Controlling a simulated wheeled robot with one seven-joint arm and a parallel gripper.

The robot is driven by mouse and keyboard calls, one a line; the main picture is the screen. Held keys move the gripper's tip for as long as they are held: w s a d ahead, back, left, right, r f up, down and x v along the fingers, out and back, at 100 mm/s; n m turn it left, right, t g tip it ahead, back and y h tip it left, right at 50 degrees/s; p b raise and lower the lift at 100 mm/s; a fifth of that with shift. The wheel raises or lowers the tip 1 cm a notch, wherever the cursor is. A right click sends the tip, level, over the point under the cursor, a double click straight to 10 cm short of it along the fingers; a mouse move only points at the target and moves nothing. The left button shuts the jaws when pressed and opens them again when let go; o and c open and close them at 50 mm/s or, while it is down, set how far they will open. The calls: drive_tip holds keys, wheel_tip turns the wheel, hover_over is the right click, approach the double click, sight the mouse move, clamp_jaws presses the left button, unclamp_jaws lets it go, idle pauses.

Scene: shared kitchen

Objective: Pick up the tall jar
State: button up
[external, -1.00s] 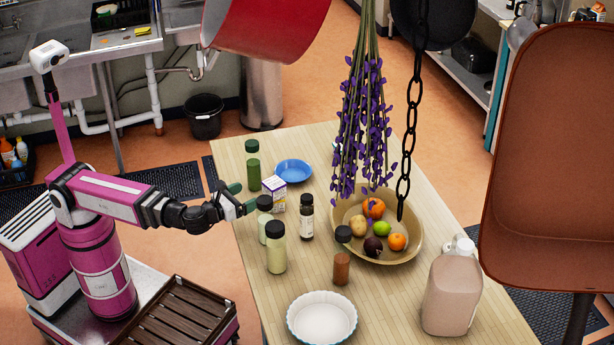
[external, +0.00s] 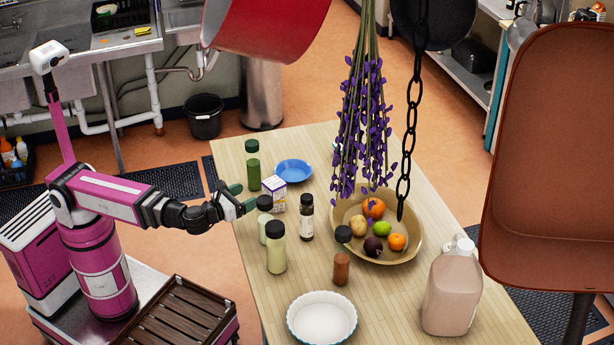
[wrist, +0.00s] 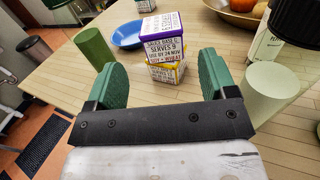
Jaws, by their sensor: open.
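Several black-lidded jars stand upright on the table; I cannot tell for sure which one is meant. A tall green jar (external: 253,174) stands at the back left. My gripper (external: 242,198) is open and empty at the table's left edge, between the green jar and the pale jars.
A dark bottle (external: 307,220) and a brown spice jar (external: 341,264) stand further right. A blue plate (external: 293,171), a fruit bowl (external: 405,253), a white dish (external: 321,318) and a jug (external: 451,290) are on the table. Purple flowers (external: 363,130) and a chain (external: 409,130) hang above.

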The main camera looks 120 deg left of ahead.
sight(247, 148)
drive_tip(key=s+a+r+n+g+y, duration=0.1)
drive_tip(key=s+a+r+n+g, duration=0.2)
drive_tip(key=s+a+r+g, duration=0.35)
drive_tip(key=shift+t, duration=0.95)
drive_tip(key=shift+s+a+r, duration=0.15)
drive_tip(key=shift+a+r, duration=0.05)
drive_tip(key=shift+a, duration=2.25)
drive_tip(key=shift+s+a+r, duration=0.1)
drive_tip(key=shift+a+r, duration=0.05)
drive_tip(key=shift+a, duration=2.25)
clamp_jaws()
